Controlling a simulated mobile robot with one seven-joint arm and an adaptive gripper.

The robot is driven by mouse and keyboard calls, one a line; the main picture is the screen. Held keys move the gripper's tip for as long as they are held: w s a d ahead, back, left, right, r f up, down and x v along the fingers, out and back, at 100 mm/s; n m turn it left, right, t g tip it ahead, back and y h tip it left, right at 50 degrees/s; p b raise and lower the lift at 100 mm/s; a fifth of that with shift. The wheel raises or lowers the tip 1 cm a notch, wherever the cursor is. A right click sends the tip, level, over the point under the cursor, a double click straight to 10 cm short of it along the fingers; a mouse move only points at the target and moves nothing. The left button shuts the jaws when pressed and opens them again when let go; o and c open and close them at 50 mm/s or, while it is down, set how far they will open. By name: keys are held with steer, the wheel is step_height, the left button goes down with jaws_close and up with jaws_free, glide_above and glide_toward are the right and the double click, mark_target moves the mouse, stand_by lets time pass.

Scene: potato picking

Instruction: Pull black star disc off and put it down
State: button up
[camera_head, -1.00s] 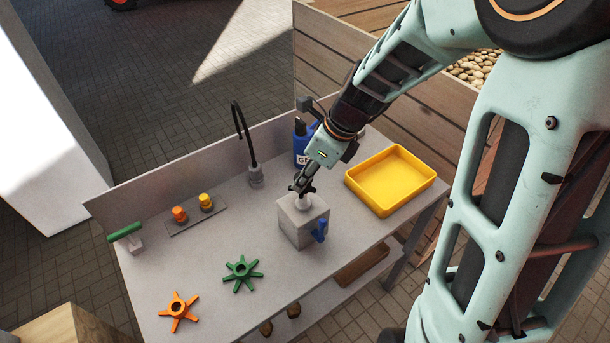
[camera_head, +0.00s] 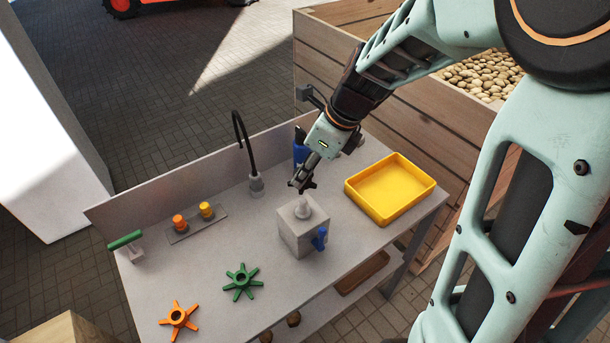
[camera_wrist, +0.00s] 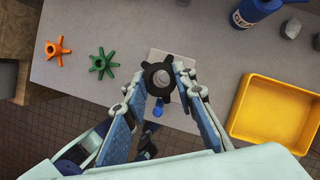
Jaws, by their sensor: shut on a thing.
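The black star disc (camera_wrist: 154,88) is between the two fingers of my gripper (camera_wrist: 160,85) in the wrist view, and the gripper is shut on it. In the head view my gripper (camera_head: 303,185) holds the disc just above the short round post (camera_head: 302,208) on top of the grey block (camera_head: 294,238). In the wrist view the grey post tip (camera_wrist: 161,78) shows through the hole of the disc. A blue lever (camera_head: 320,238) sticks out of the block's right front side.
A yellow tray (camera_head: 435,191) lies right of the block. A green star disc (camera_head: 242,281) and an orange one (camera_head: 179,319) lie on the bench (camera_head: 200,260) to the left. A blue bottle (camera_head: 299,152) and a black gooseneck (camera_head: 243,140) stand behind.

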steer(key=shift+r, duration=0.25)
steer(key=shift+r, duration=1.5)
steer(key=shift+r, duration=0.1)
step_height(320, 180, up, 3)
steer(key=shift+f, duration=0.1)
